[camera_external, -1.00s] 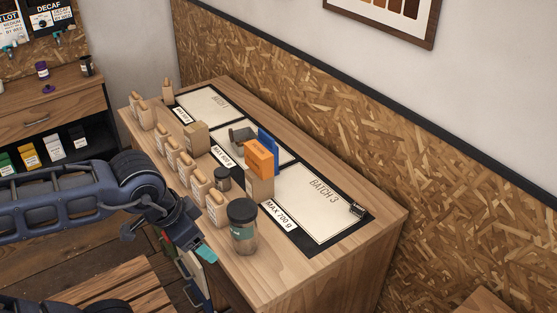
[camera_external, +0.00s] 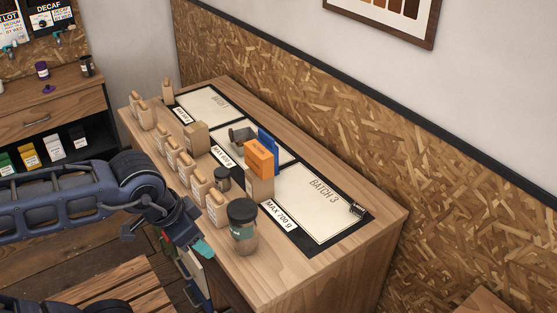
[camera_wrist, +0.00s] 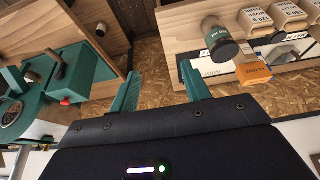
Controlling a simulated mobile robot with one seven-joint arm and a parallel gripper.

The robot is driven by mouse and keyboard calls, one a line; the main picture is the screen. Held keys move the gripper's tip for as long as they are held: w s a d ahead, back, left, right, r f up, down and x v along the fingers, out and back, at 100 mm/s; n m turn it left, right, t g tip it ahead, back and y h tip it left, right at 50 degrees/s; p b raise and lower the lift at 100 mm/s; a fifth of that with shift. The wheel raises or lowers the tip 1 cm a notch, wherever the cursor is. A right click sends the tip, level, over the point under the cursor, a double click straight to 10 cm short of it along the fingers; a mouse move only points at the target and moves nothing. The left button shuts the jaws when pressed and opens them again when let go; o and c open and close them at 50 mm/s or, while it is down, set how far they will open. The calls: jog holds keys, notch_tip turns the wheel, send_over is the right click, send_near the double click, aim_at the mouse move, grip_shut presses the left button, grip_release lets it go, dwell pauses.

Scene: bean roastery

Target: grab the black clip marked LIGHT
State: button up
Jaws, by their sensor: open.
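A small black clip (camera_external: 357,209) sits at the right end of the panel lettered BATCH 3 on the wooden counter. Its marking is too small to read, so I cannot tell whether it says LIGHT. I cannot make out the clip in the wrist view. My gripper (camera_external: 203,248) is low at the counter's front edge, left of the dark-lidded jar and well away from the clip. In the wrist view my gripper (camera_wrist: 160,88) has its teal fingers wide apart, with nothing between them.
The dark-lidded jar (camera_external: 242,228) stands near the front edge. Several paper bags line the counter's left side. An orange box (camera_external: 261,160) and a blue piece (camera_external: 267,144) stand behind the jar. A green machine (camera_wrist: 70,75) shows in the wrist view.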

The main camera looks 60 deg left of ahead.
jog(key=w+r+n+g+h, duration=0.1)
jog(key=w+r+n, duration=0.1)
jog(key=w, duration=0.5)
jog(key=w+r+n, duration=0.2)
jog(key=w+n, duration=0.1)
jog(key=w, duration=0.5)
jog(key=n+g+h, duration=0.3)
jog(key=n, duration=1.1)
send_over(359, 208)
jog(key=a, duration=0.2)
notch_tip(359, 208, down, 31)
jog(key=shift+r, duration=0.15)
jog(key=shift+h, duration=0.3)
jog(key=shift+a+x, duration=0.15)
jog(key=shift+x, duration=1.2)
jog(key=shift+a+x, duration=0.2)
jog(key=shift+x, duration=1.1)
jog(key=shift+s, duration=0.15)
grip_shut()
